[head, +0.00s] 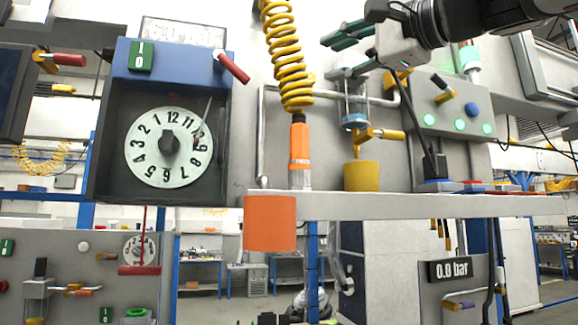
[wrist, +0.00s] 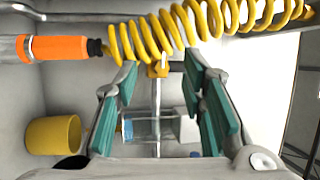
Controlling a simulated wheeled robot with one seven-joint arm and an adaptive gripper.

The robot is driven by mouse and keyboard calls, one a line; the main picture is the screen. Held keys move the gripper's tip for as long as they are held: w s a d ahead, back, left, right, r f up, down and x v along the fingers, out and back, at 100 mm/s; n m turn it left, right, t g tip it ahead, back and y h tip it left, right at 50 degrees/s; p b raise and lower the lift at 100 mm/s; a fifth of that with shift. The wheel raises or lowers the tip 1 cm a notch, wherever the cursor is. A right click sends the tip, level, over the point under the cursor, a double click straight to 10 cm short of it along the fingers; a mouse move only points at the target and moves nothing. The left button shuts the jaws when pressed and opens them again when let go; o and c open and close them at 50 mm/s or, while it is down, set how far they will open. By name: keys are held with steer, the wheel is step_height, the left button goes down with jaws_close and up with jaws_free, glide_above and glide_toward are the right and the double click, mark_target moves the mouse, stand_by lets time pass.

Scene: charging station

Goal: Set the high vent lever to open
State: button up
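My gripper (head: 345,54) is open and empty, its green pads apart, high in front of the wall above the metal shelf. In the wrist view the open fingers (wrist: 160,82) frame a clear cylinder (wrist: 148,130) on a thin pipe, with a small yellow part (wrist: 157,70) near the fingertips. I read no vent label. Candidate levers in the head view are a yellow lever (head: 382,134) pointing right below the cylinder, a yellow-and-black lever (head: 443,89) tilted on the grey panel, and a red lever (head: 233,67) sloping down right on the blue box. Part of the pipework is hidden behind my gripper.
A yellow coiled hose (head: 287,55) with an orange nozzle (head: 299,146) hangs left of my gripper. A yellow cup (head: 361,176) stands on the shelf (head: 430,206). An orange block (head: 270,223) sits at its left end. The dial box (head: 168,140) is farther left.

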mark_target(292, 74)
steer(key=p+x, duration=0.2)
steer(key=x, duration=0.3)
steer(key=p+x, duration=0.2)
steer(key=x, duration=0.4)
steer(key=shift+w+a+r, duration=0.15)
steer(key=shift+a+r, duration=0.1)
steer(key=shift+p+x, duration=0.6)
steer(key=shift+x, duration=0.45)
steer(key=shift+w, duration=0.1)
jaws_close()
